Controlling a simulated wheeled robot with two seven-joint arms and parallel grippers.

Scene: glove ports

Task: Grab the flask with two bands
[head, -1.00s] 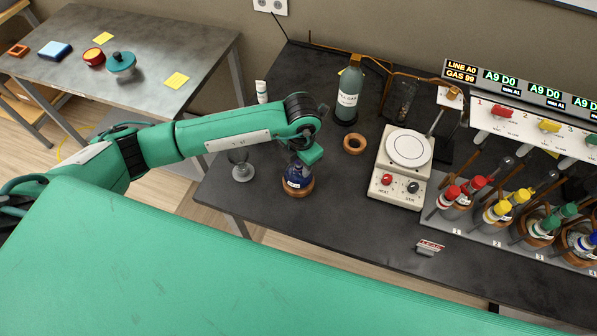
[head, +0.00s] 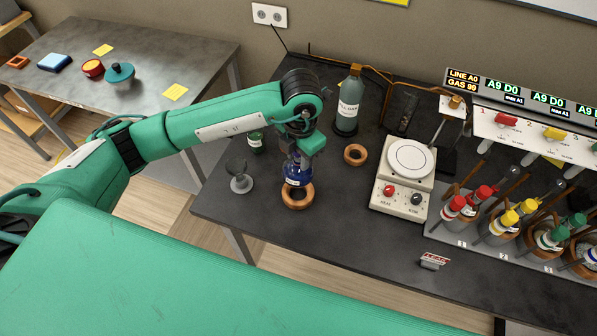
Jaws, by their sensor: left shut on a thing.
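A dark blue round flask (head: 297,176) with a white label hangs just above a cork ring (head: 297,199) on the dark bench. My left gripper (head: 299,160) points down over the flask and is shut on its neck, which the gripper mostly hides. I cannot make out any bands on this flask. Several flasks with red (head: 455,205), yellow (head: 507,220) and green (head: 553,234) collars stand in the rack at the right. My right gripper is not in view.
A grey stand (head: 241,180) and a green jar (head: 256,141) are left of the flask. An empty cork ring (head: 355,154), a hotplate (head: 402,180) and a large grey-green bottle (head: 348,105) are right of it. The bench front between ring and small sign (head: 433,261) is clear.

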